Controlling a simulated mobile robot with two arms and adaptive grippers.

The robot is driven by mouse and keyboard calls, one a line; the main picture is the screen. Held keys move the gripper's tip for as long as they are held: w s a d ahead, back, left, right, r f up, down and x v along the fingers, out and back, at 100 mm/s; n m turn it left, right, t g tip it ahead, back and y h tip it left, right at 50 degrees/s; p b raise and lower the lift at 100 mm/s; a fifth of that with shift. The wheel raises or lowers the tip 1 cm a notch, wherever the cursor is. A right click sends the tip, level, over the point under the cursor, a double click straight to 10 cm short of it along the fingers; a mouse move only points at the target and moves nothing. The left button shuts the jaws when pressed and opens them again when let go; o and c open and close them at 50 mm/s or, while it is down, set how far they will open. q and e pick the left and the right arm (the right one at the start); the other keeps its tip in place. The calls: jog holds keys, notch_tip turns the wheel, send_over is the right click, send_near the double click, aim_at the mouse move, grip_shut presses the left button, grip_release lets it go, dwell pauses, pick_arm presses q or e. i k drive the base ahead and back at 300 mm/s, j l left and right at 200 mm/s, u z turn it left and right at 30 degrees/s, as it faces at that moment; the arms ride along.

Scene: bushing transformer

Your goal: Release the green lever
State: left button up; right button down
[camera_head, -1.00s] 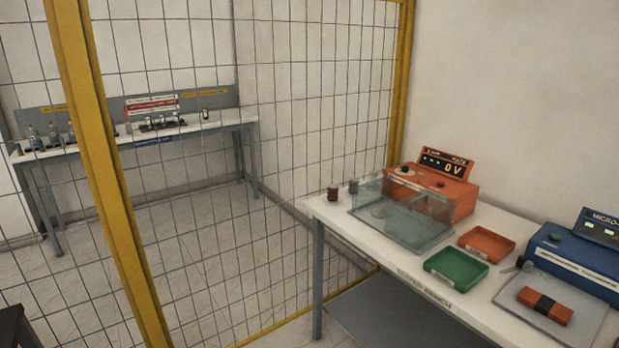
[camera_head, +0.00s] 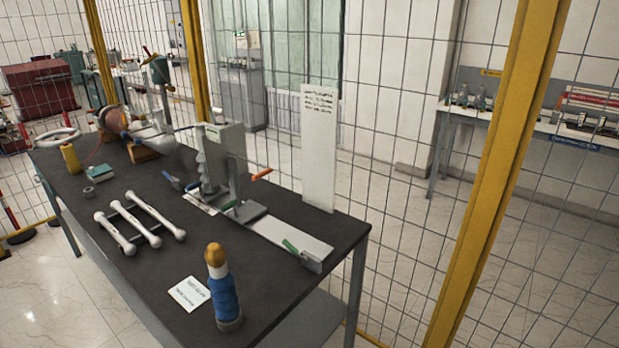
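A small green lever (camera_head: 291,247) sits near the front right end of a pale metal rail (camera_head: 277,234) on the dark-topped table. Another small green part (camera_head: 229,205) shows beside the fixture's low grey block (camera_head: 246,212). The green lever's exact position in its mount is too small to tell. Neither of my grippers is in view.
A blue-wrapped bushing (camera_head: 223,292) stands on the dark table (camera_head: 180,255) in front of the rail. White rods (camera_head: 142,220) and a white card (camera_head: 188,293) lie nearby. A white printed panel (camera_head: 318,150) stands behind. A yellow-framed mesh fence (camera_head: 500,170) runs behind the table.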

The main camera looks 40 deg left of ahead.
aim_at(304, 259)
jog(key=i+l+u, duration=0.1)
jog(key=u, duration=0.35)
jog(key=i+l+u, duration=0.25)
jog(key=u, duration=0.25)
jog(key=i+l+u, duration=0.15)
jog(key=u, duration=0.3)
jog(key=i+l+u, duration=0.1)
jog(key=l+u, duration=0.6)
jog(key=u, duration=0.25)
jog(key=l+u, duration=0.5)
jog(key=l, duration=0.4)
